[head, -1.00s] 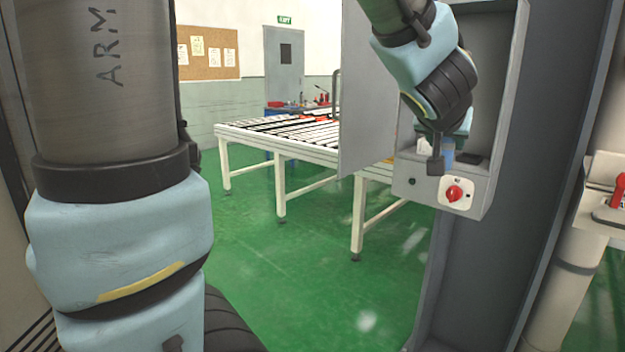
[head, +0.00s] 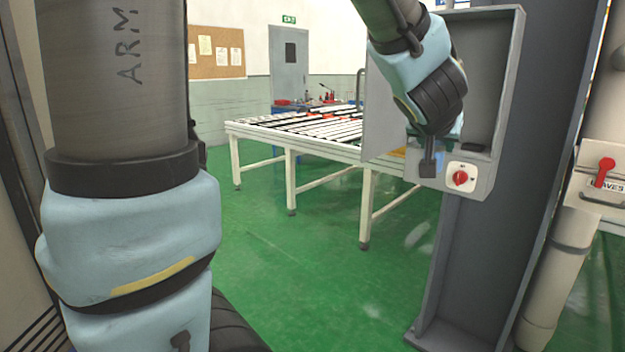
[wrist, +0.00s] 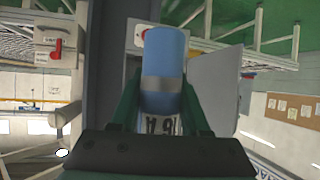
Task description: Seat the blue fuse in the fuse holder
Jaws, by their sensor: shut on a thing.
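The blue fuse (wrist: 163,55) is upright in the wrist view, with a blue body, a grey band and a white label below marked 16 A. My gripper (wrist: 160,100) is shut on it, with a green finger on each side of its lower part. In the head view my wrist hangs at the left front of the open grey cabinet (head: 487,75); it hides the fuse and most of my gripper. A small dark block (head: 475,147) on the cabinet's inner ledge may be the fuse holder; I cannot tell for sure.
The cabinet door (head: 385,110) stands open on the left. A slatted conveyor table (head: 300,135) is behind. A red lever (head: 605,170) is at right. Green floor is clear.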

